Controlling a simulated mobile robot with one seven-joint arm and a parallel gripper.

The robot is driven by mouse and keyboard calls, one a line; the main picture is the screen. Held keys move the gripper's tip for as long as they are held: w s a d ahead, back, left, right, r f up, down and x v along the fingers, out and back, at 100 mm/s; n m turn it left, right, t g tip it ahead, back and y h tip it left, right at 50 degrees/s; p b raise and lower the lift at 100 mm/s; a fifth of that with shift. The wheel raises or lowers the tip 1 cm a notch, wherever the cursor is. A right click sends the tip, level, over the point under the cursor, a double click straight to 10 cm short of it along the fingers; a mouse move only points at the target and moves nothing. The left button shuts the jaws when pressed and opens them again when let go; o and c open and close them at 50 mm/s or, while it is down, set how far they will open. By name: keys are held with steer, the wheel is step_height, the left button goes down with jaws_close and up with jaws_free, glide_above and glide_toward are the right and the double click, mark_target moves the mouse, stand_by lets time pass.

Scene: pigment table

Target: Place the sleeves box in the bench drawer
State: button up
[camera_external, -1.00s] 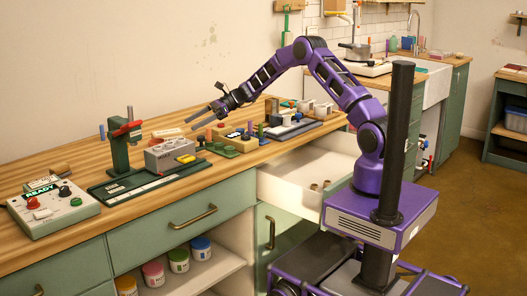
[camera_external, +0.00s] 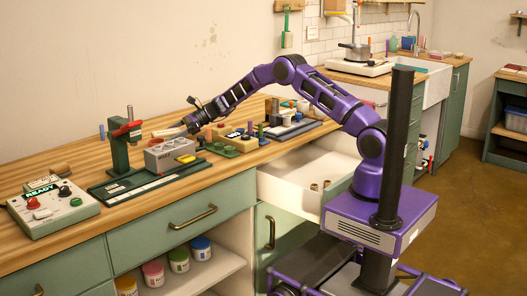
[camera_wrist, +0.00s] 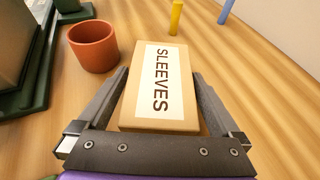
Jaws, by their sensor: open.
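The sleeves box (camera_wrist: 180,110) is a tan block with a white label reading "SLEEVES". It lies on the wooden bench top in the wrist view, between the two fingers of my gripper (camera_wrist: 163,100). The fingers stand open on either side of it, and I cannot tell whether they touch it.
A terracotta cup (camera_wrist: 93,46) stands left of the box, close to my left finger. A yellow peg (camera_wrist: 176,17) stands beyond it. A grey holed block (camera_external: 168,156), a green stand (camera_external: 118,155) and a control box (camera_external: 52,210) occupy the bench front.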

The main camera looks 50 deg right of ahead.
mark_target(167, 132)
steer(key=c, duration=1.5)
steer(key=shift+r, duration=0.3)
step_height(167, 132, up, 9)
steer(key=shift+f+p, duration=0.15)
steer(key=shift+p, duration=0.7)
steer(key=s+d+r+m+t+h+p, duration=0.3)
steer(key=s+d+r+m+t+h, duration=0.25)
steer(key=s+d, duration=0.6)
steer(key=s+d+m+h, duration=0.1)
steer(key=s+d, duration=0.2)
steer(key=s+d+f+m+t+h+p, duration=0.1)
steer(key=s+d+m, duration=0.1)
steer(key=s, duration=0.2)
steer(key=s+d+f+m+t+h, duration=0.1)
steer(key=s+d, duration=0.2)
steer(key=s, duration=0.1)
steer(key=shift+s+d+f+m, duration=0.1)
steer(key=shift+d+f+m, duration=0.1)
steer(key=shift+d+m, duration=0.1)
